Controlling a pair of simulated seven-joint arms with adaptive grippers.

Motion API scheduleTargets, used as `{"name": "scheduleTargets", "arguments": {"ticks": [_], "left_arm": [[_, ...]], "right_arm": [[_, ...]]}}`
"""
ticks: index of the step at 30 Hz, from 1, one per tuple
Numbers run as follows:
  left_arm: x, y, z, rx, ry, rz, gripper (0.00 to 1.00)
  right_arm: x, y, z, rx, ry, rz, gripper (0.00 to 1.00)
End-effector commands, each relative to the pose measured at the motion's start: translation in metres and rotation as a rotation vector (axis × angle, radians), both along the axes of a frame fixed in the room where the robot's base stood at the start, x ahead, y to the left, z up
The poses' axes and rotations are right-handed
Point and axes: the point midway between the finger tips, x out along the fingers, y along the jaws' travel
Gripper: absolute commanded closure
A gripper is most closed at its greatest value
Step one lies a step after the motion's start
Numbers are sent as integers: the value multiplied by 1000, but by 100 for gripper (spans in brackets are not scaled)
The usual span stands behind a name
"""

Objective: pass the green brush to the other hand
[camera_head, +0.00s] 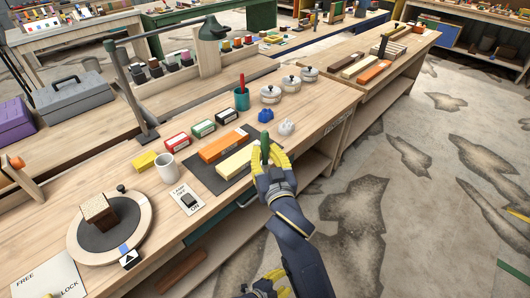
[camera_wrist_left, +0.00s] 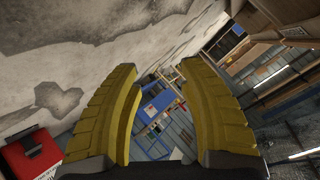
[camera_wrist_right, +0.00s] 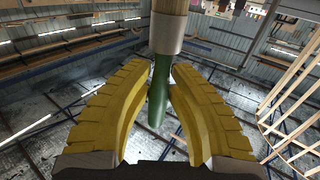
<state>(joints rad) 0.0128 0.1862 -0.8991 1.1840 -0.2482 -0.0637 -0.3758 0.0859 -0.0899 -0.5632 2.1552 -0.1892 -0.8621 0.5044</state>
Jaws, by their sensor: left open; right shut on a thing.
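The green brush (camera_head: 264,146) is held by my right gripper (camera_head: 266,158) above the front edge of the workbench, near the dark mat. In the right wrist view the green handle (camera_wrist_right: 158,92) sits between the yellow fingertips (camera_wrist_right: 158,88), with a pale metal collar and a tan end above it. My left gripper (camera_head: 268,284) is low at the bottom edge of the head view, partly cut off and well apart from the brush. In the left wrist view its fingers (camera_wrist_left: 158,75) are spread, with nothing between them.
The workbench holds an orange block (camera_head: 224,145) and a pale yellow block (camera_head: 241,160) on a dark mat (camera_head: 205,174), a white mug (camera_head: 167,168), a switch plate (camera_head: 187,199), a turntable (camera_head: 78,246), a teal cup (camera_head: 242,99) and lidded pots (camera_head: 271,95). The floor at right is clear.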

Motion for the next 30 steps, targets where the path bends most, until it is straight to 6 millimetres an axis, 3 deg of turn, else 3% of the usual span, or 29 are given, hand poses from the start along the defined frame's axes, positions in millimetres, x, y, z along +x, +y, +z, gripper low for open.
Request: {"name": "scheduleTargets", "arguments": {"ticks": [1, 6, 14, 21, 30], "left_arm": [[-7, 16, -18, 3, 56, 57, 59], [-29, 71, -69, 17, 213, 236, 59], [-86, 152, -136, 40, 428, 499, 59], [-160, 216, -183, 59, 612, 731, 59], [-265, 275, -219, 80, 810, 990, 59]], "right_arm": [[0, 0, 0, 0, 0, 0, 100], [0, 0, 0, 0, 0, 0, 100], [0, 0, 0, 0, 0, 0, 100], [0, 0, 0, 0, 0, 0, 100], [0, 0, 0, 0, 0, 0, 100]]}}
